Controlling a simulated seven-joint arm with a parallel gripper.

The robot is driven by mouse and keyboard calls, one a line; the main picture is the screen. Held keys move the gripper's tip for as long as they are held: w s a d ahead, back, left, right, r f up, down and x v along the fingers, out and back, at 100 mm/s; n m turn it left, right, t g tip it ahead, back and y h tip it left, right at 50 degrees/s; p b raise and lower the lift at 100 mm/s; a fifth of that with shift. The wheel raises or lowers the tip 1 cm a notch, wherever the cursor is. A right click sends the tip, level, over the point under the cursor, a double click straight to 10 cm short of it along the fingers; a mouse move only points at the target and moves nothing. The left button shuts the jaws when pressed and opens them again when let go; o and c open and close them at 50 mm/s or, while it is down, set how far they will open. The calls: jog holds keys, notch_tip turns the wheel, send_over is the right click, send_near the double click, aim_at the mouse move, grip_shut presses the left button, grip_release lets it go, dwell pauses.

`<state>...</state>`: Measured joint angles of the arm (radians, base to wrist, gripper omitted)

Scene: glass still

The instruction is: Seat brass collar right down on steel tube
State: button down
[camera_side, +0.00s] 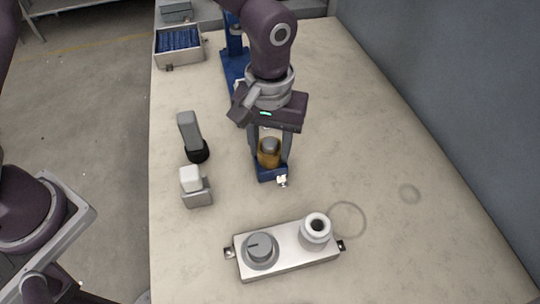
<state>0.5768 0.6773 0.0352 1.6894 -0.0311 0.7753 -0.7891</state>
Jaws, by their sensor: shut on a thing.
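The brass collar (268,160) is between the fingers of my gripper (269,154), near the middle of the table. My gripper points down and is shut on the collar. The rounded grey top of the steel tube (270,145) shows at the collar's upper opening, so the collar appears to be around the tube. A blue base (266,175) lies just below the collar. The collar's lower edge is close to this base; I cannot tell whether they touch. The rest of the tube is hidden by the collar and fingers.
A metal box with a grey knob (260,250) and a white-grey ring-topped cylinder (316,229) stands in front. Two grey devices (189,133) (193,182) stand to the left. A tray of blue items (179,46) is at the back left. The table's right side is clear.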

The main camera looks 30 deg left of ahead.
jog(key=c, duration=0.7)
grip_release()
notch_tip(320, 180, up, 7)
jog(key=shift+r, duration=0.1)
jog(key=shift+r, duration=2.2)
